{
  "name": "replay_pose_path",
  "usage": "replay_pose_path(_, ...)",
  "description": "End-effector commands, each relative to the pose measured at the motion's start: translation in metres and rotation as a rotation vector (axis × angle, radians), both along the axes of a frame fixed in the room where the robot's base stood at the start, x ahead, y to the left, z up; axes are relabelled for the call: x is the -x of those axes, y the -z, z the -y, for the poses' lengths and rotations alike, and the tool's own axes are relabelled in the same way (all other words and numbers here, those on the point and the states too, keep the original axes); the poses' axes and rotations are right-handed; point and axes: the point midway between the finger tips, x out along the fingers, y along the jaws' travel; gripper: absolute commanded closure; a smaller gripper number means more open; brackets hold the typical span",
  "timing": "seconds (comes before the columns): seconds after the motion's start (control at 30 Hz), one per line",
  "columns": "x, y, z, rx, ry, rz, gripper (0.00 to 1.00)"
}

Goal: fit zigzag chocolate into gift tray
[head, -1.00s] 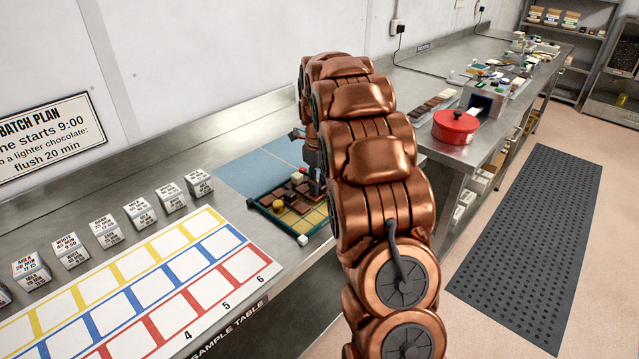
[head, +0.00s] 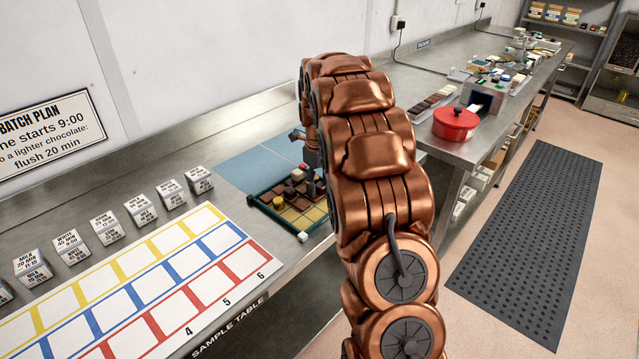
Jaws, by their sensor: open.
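The gift tray (head: 263,203) is a green-edged tray with a yellow base, on the steel bench left of my arm. Several brown chocolates and a yellow piece stand in its compartments, and some yellow compartments show bare. The pieces are too small to tell which one is the zigzag chocolate. My gripper (head: 314,178) is at the tray's right side, largely hidden behind my copper arm. Its jaws are open. The arm also covers the right part of the tray.
A blue mat (head: 250,166) lies behind the tray. A sample chart (head: 150,290) with coloured squares and a row of labelled cubes (head: 140,209) fill the bench to the left. A red pot (head: 456,124) and a dark chocolate tray (head: 425,107) stand farther right.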

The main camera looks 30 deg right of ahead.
Motion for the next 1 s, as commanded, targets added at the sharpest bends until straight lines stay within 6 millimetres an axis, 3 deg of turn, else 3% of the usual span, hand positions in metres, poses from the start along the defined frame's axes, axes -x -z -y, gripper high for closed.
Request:
replay_pose_path(0.17, -0.001, -0.007, 0.000, 0.001, 0.000, 0.002, 0.47)
replay_pose_path(0.7, -0.001, -0.085, 0.000, 0.002, -0.001, 0.005, 0.47)
replay_pose_path(1.0, -0.001, -0.114, 0.000, 0.001, 0.000, 0.003, 0.47)
